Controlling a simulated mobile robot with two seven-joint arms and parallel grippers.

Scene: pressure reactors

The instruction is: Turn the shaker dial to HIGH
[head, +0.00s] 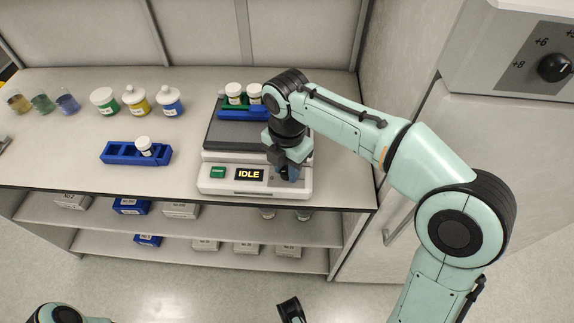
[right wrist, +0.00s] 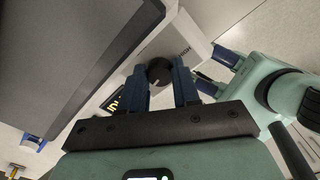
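The shaker (head: 254,180) sits on the bench with a lit IDLE display (head: 249,174) and a green button (head: 217,172) on its front panel. Its dark round dial (right wrist: 159,72) is at the panel's right end. My right gripper (head: 288,172) is at the dial from above, with one finger on each side and closed against it. The fingers hide most of the dial in the head view, and I cannot read its setting. My left gripper (right wrist: 217,70) shows in the right wrist view, its blue fingers apart and empty.
A blue rack and jars (head: 234,95) stand on the shaker platform. To its left are a blue rack (head: 120,153) with one jar, several capped jars and tinted glass vessels. A cabinet with another black knob (head: 554,67) stands at right. Shelves with boxes lie below.

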